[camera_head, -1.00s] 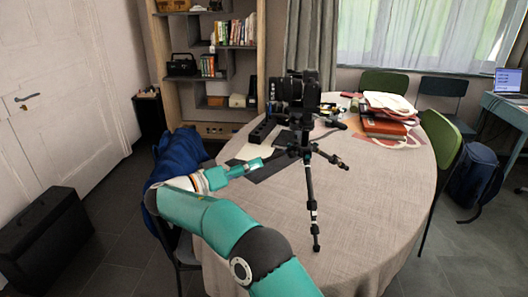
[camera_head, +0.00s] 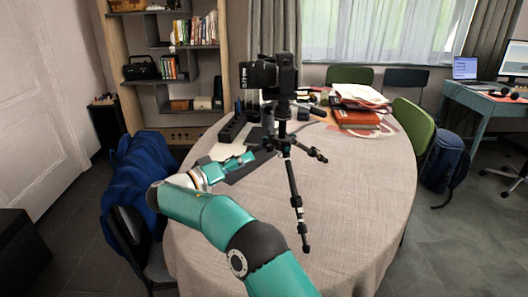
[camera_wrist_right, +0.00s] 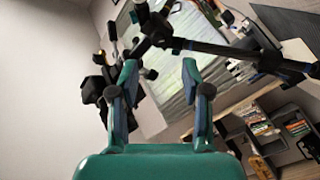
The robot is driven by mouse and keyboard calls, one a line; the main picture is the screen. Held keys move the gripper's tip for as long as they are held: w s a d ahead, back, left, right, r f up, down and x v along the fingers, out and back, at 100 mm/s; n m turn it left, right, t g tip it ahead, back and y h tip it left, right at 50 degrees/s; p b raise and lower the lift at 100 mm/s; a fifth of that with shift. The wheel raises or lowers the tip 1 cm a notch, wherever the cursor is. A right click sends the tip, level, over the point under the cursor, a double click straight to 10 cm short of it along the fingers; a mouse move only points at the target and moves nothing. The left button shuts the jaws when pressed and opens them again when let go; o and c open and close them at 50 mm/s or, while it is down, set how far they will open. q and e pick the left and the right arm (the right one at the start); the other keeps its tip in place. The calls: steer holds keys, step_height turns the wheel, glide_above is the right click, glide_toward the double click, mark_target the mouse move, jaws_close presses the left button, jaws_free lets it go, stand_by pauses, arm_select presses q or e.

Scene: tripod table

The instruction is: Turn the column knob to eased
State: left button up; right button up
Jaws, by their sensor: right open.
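A black tripod (camera_head: 292,185) stands on the round table with its legs spread and a dark camera (camera_head: 270,74) on its head. Its centre column (camera_head: 282,122) is upright. The column knob is too small and dark to pick out for sure. My right gripper (camera_head: 250,157) is just left of the tripod, near the height where the legs join. In the right wrist view the gripper (camera_wrist_right: 160,72) is open, with nothing clearly between its fingers. Dark tripod parts (camera_wrist_right: 165,35) show beyond the fingertips there. My left gripper is out of view.
The round table (camera_head: 350,210) has a cloth and is clear at the front and right. Red folders and papers (camera_head: 358,112) lie at the back right. A dark tray (camera_head: 232,128) is behind my gripper. A blue jacket (camera_head: 145,180) hangs on a chair at the left.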

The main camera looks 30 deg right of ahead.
mark_target(267, 150)
steer(key=d, duration=0.5)
steer(key=w+d, duration=0.1)
steer(key=d, duration=0.2)
steer(key=shift+w+d, duration=0.1)
steer(key=shift+d, duration=0.15)
jaws_close()
